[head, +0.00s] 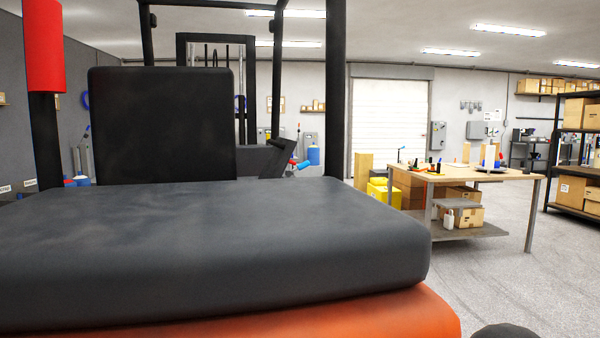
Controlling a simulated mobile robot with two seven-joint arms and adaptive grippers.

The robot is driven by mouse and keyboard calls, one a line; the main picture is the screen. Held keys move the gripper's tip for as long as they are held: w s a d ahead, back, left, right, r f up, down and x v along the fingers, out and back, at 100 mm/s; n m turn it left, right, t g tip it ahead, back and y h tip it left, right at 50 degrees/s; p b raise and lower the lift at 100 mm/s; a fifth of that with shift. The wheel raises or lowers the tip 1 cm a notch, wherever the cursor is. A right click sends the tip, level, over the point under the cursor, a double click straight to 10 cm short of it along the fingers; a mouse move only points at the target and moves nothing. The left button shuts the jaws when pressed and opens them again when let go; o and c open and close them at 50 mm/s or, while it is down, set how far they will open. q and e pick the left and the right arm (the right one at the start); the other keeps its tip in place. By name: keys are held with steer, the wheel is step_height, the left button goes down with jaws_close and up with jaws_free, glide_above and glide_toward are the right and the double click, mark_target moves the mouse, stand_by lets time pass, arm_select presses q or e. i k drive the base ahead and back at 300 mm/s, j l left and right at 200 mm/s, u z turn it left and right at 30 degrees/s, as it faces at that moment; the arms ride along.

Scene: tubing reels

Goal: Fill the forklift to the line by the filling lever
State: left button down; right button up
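The forklift fills the left and middle of the head view, very close to me. Its dark grey padded top (200,250) lies over an orange body (250,329). A black backrest (160,125) and black frame posts (337,90) rise above it, with a red cylinder (43,45) on the left post. No filling lever or fill line can be made out for certain. Small blue and red items (308,158) show far behind the forklift, too small to tell. Neither of my grippers is in view. A dark rounded shape at the bottom right edge cannot be identified.
A wooden workbench (460,174) with tools and boxes stands at the right. A black shelf (575,128) with cardboard boxes is at the far right. A white roller door (389,128) is in the back wall. Grey floor (540,290) is clear at the lower right.

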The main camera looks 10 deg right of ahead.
mark_target(288, 172)
steer(key=z, duration=0.45)
steer(key=i+l+z, duration=0.15)
steer(key=l, duration=0.2)
steer(key=l+z, duration=0.15)
steer(key=l, duration=0.25)
steer(key=i+l+z, duration=0.35)
steer(key=l, duration=0.3)
steer(key=i+l+u, duration=0.3)
steer(key=i+l, duration=1.05)
steer(key=i+j+u, duration=0.2)
steer(key=i+u, duration=0.2)
steer(key=i, duration=0.3)
steer(key=i+u, duration=0.4)
steer(key=i, duration=0.3)
steer(key=i+l+u, duration=0.25)
steer(key=i+u, duration=0.15)
steer(key=i, duration=0.3)
